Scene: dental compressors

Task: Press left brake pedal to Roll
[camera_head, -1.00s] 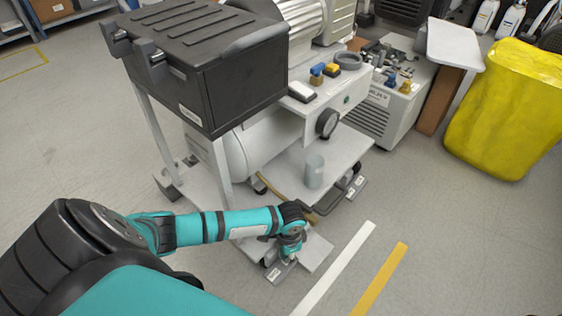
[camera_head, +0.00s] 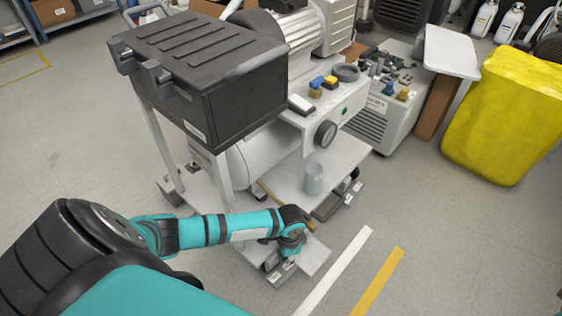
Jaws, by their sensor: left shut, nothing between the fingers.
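The dental compressor stands on a white wheeled cart (camera_head: 322,253) with a black box (camera_head: 215,85) on top and a white tank below. The left brake pedal (camera_head: 281,273) is a small grey plate with a white label, low at the cart's near corner by a caster. My left arm comes in from the left, and my left gripper (camera_head: 290,255) points down right over this pedal. Its fingers look shut and hold nothing; whether they touch the pedal is hard to tell. Another labelled pedal (camera_head: 350,195) sits at the cart's right corner. My right gripper is not in view.
White and yellow floor stripes (camera_head: 376,283) run beside the cart. A grey-white unit with valves (camera_head: 385,110) and a yellow covered bin (camera_head: 505,120) stand at the back right. The floor at the lower right is clear.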

